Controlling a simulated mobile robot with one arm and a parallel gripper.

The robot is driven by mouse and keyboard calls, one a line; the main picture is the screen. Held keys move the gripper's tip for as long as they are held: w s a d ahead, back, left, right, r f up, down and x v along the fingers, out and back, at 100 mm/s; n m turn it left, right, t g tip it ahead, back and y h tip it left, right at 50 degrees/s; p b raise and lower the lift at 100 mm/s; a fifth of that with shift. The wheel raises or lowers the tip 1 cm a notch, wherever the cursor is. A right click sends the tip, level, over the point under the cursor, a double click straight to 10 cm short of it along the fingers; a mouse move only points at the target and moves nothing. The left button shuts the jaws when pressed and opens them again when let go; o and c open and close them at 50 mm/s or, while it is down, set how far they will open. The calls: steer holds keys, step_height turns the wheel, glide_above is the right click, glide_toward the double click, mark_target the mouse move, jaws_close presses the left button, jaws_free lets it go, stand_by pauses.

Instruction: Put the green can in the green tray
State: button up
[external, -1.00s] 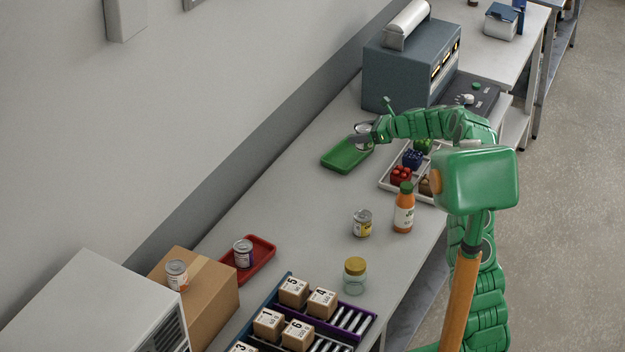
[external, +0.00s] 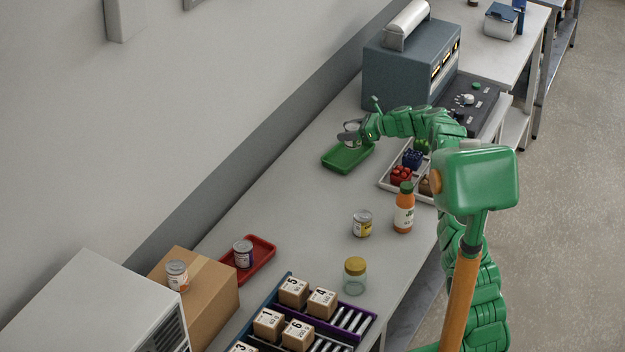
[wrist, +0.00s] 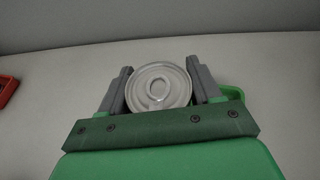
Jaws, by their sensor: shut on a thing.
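The green tray (external: 345,158) lies on the bench left of the parts tray. My gripper (external: 352,135) is over its far part, shut on a can (external: 352,128). In the wrist view the can (wrist: 158,87) shows its silver lid between the two grey fingers of my gripper (wrist: 160,88). Its label is hidden, so I cannot see its colour. A corner of the green tray (wrist: 232,93) shows beside the right finger. I cannot tell whether the can touches the tray's floor.
A white tray of coloured blocks (external: 387,183) is right of the green tray. A grey machine (external: 400,78) stands behind. A yellow-labelled can (external: 362,225), an orange bottle (external: 404,210) and a jar (external: 354,278) stand nearer. A red tray (external: 262,256) holds another can (external: 243,254).

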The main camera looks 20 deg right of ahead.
steer(key=shift+w+f, duration=0.85)
steer(key=shift+f, duration=0.2)
steer(key=shift+w+f, duration=0.85)
steer(key=shift+f, duration=0.15)
steer(key=shift+w+f, duration=0.1)
steer(key=shift+f, duration=1.5)
steer(key=shift+f, duration=0.15)
steer(key=o, duration=1.2)
steer(key=shift+c, duration=0.2)
